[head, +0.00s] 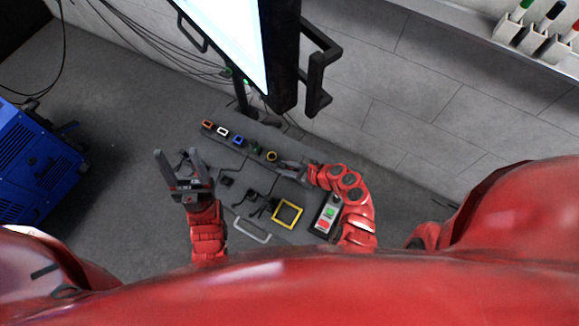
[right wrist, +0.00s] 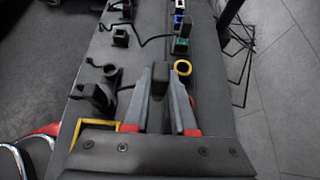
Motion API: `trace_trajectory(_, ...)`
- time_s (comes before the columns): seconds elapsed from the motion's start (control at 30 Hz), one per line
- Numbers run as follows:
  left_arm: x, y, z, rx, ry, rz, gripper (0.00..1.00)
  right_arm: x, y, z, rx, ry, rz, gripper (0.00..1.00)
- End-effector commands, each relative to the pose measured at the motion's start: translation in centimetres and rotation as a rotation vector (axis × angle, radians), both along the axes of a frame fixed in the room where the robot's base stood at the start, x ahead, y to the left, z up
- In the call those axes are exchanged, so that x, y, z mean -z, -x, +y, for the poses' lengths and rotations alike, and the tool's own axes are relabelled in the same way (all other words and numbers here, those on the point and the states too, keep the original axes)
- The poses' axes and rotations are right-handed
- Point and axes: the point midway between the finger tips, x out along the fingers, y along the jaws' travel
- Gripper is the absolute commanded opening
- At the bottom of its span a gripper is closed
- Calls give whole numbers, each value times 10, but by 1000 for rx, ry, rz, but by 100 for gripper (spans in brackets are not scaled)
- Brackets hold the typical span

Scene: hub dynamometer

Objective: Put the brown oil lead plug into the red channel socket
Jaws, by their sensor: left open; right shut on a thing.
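The red channel socket (head: 207,125), with an orange-red rim, is at the far left end of a row of coloured sockets on the grey bench top. My right gripper (head: 284,167) is beyond the other end of the row, by the yellow ring. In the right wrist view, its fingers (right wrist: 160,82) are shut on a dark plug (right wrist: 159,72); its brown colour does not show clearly. My left gripper (head: 180,172) is open and empty, left of the row and nearer my body.
White (head: 222,131), blue (head: 238,140) and green (head: 257,148) sockets and a yellow ring (head: 271,156) complete the row. Dark plugs with black cables (right wrist: 120,38) stand on the bench. A yellow frame (head: 288,213) and a button box (head: 327,215) lie nearer me. A monitor (head: 228,35) overhangs behind.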

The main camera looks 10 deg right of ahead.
Motion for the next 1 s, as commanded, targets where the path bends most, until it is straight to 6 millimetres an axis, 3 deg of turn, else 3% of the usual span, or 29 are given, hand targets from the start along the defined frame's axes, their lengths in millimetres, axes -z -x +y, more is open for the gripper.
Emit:
trace_trajectory(0.7,5,0,0,0,0,0,59,1,-38,-27,1,-1,1,0)
trace_trajectory(1.0,5,0,0,0,0,0,59,1,-39,-28,0,-1,2,0)
